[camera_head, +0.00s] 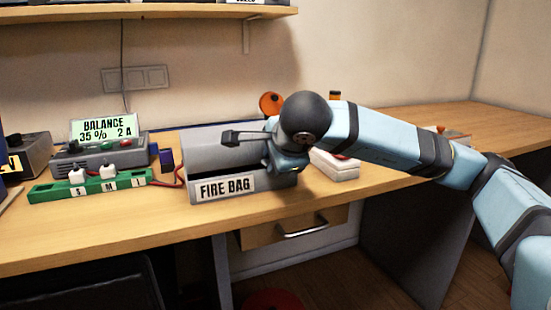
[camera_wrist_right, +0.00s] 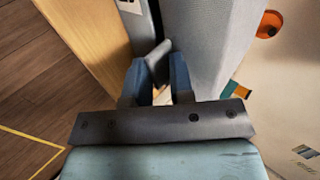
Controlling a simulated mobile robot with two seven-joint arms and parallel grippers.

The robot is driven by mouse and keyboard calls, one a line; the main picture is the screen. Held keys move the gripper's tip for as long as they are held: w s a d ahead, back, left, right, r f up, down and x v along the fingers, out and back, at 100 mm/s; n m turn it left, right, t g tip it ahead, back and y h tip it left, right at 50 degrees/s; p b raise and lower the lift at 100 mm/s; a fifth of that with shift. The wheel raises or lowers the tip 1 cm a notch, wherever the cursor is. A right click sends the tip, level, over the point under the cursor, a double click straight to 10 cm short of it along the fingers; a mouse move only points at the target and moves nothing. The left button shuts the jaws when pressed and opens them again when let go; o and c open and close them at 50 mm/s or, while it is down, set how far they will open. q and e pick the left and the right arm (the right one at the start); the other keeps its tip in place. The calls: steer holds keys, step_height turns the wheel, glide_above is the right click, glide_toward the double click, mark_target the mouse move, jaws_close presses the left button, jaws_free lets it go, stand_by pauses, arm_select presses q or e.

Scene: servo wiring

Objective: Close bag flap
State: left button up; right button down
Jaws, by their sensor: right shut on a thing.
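The grey fire bag (camera_head: 278,181) sits on the workbench, with a "FIRE BAG" label on its front. Its grey flap (camera_head: 215,150) arches over the top, and a dark gap shows between the flap's edge and the front wall. My right gripper (camera_head: 272,164) is at the bag's right end. In the right wrist view its fingers (camera_wrist_right: 158,75) are shut on a small grey tab (camera_wrist_right: 154,55) beside the flap (camera_wrist_right: 200,45). The arm hides part of the bag's right end in the head view. My left gripper is not in view.
Left of the bag are a green board (camera_head: 92,185) with white plugs and a charger (camera_head: 98,152) reading "BALANCE 35 % 2 A". Red wires run to the bag. A white box (camera_head: 336,168) stands right of it, and an orange disc (camera_head: 271,103) behind.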

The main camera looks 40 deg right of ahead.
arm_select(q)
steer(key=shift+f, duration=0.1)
arm_select(e)
steer(key=shift+f, duration=0.2)
steer(key=c, duration=1.4)
jaws_free()
steer(key=shift+o, duration=0.7)
steer(key=shift+w+d, duration=0.1)
steer(key=shift+w, duration=0.05)
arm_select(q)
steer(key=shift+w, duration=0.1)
arm_select(e)
steer(key=shift+r, duration=0.1)
steer(key=shift+s+r, duration=0.25)
arm_select(q)
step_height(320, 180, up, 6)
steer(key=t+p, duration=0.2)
steer(key=p, duration=0.2)
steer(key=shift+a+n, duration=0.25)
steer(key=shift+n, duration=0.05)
arm_select(e)
steer(key=v, duration=1.3)
